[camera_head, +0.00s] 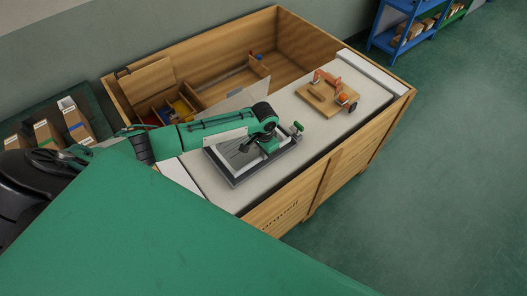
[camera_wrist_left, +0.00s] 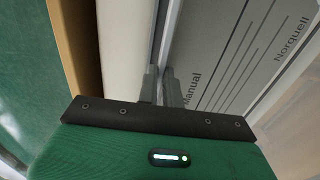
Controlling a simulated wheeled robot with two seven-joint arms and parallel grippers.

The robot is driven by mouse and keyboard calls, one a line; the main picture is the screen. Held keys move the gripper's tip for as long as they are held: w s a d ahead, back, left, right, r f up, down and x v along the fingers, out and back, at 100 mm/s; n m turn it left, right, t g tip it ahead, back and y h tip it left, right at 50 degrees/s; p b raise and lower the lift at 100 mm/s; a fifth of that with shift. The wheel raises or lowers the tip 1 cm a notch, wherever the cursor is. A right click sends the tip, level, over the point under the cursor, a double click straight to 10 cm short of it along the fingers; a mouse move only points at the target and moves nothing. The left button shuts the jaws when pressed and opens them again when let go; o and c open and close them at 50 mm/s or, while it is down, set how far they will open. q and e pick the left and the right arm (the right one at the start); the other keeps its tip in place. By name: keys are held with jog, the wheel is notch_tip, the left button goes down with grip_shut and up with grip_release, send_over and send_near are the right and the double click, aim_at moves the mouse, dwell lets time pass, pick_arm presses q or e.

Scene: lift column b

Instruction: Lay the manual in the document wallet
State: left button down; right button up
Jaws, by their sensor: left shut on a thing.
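The document wallet (camera_head: 233,184) looks to be the shallow, dark-rimmed grey holder on the pale top of the wooden crate. The manual (camera_wrist_left: 235,55) is a grey sheet or booklet with dark lines and the words "Manual" and "Norquell". In the head view it lies within the wallet's outline, partly hidden by my left arm. My left gripper (camera_wrist_left: 161,84) is shut on the manual's edge, close to the wallet's rim. It also shows in the head view (camera_head: 246,147). I cannot tell whether the manual rests on the wallet's floor. My right gripper is not in view.
A wooden board with orange clamps (camera_head: 328,93) lies further along the crate top. Behind are open compartments with small coloured items (camera_head: 180,108) and a pale upright panel (camera_head: 240,99). Cardboard boxes (camera_head: 75,122) stand at the left. Green floor is clear at the right.

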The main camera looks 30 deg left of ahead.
pick_arm(q)
jog(key=shift+f, duration=0.15)
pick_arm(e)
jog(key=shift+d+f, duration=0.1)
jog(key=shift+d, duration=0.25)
pick_arm(q)
jog(key=shift+f+b, duration=0.3)
jog(key=shift+f, duration=0.25)
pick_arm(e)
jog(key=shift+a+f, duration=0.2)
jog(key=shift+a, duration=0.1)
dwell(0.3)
pick_arm(q)
jog(key=shift+f+b, duration=0.3)
jog(key=shift+f, duration=0.45)
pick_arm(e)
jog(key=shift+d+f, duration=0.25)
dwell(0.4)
pick_arm(q)
jog(key=c, duration=1.5)
grip_release()
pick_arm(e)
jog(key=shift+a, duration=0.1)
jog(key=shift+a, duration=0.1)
